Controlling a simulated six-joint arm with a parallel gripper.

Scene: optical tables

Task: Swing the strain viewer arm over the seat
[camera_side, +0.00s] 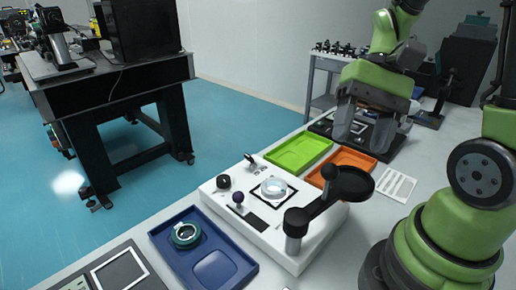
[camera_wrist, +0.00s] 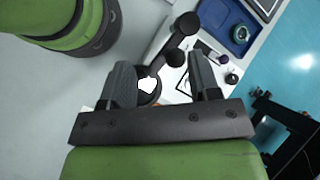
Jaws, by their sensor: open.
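The strain viewer arm (camera_side: 314,209) is black, on a post at the near corner of a white base unit (camera_side: 265,240). It has an upright black knob (camera_side: 330,173) and ends in a round dark disc (camera_side: 355,182). The disc is out beyond the base's right edge, beside the seat (camera_side: 273,187), a pale ring in a black square frame. My gripper (camera_side: 372,128) is open and empty, above and behind the disc. In the wrist view the disc (camera_wrist: 150,88) shows between my open fingers (camera_wrist: 160,68), partly hidden, with the knob (camera_wrist: 173,57) just past them.
A purple-topped knob (camera_side: 238,198) and a black knob (camera_side: 223,182) stand on the base unit's left side. A blue tray (camera_side: 205,268) with a green-dark ring (camera_side: 186,235) lies left; a green tray (camera_side: 300,152) and an orange tray (camera_side: 345,158) lie behind. A white card (camera_side: 396,186) lies right.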

